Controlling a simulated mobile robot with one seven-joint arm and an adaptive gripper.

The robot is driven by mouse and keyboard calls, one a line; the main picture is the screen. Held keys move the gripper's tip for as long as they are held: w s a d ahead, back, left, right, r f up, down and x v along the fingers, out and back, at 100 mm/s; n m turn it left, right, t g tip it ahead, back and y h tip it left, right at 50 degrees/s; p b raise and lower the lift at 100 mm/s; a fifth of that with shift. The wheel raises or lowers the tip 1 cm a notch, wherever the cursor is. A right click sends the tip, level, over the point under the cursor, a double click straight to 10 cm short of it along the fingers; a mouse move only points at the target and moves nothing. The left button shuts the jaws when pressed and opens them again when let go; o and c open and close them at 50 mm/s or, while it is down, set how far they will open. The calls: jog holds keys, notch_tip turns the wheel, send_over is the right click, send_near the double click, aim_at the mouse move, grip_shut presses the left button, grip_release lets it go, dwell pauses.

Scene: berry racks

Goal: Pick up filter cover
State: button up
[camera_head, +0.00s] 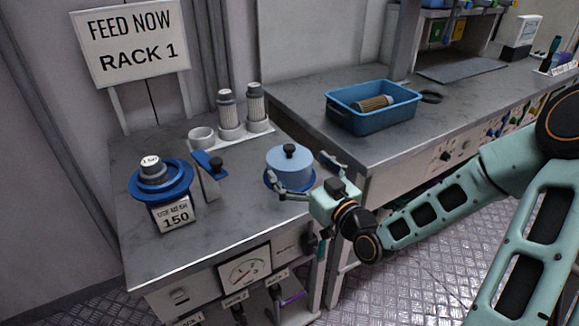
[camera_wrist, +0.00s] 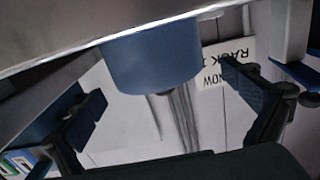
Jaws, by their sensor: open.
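The filter cover (camera_head: 290,168) looks like a light blue round lid with a black knob. It sits upright on a darker blue round base (camera_head: 268,182) on the left bench. My gripper (camera_head: 302,170) is open, with one finger at the cover's near side and the other to its right. In the wrist view the blue cylinder wall (camera_wrist: 150,58) lies between and beyond the two spread fingers (camera_wrist: 165,92). I cannot tell whether either finger touches it.
A blue tray (camera_head: 372,120) holding a brown cartridge is on the right bench.

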aim_at(289, 156)
jog(key=x, duration=0.4)
jog(key=shift+w+f+b, duration=0.25)
jog(key=shift+f+b, duration=0.05)
jog(key=shift+f, duration=0.05)
jog(key=shift+c, duration=0.3)
jog(key=c, duration=1.1)
jog(key=shift+a+r, duration=0.1)
jog(key=shift+r, duration=0.05)
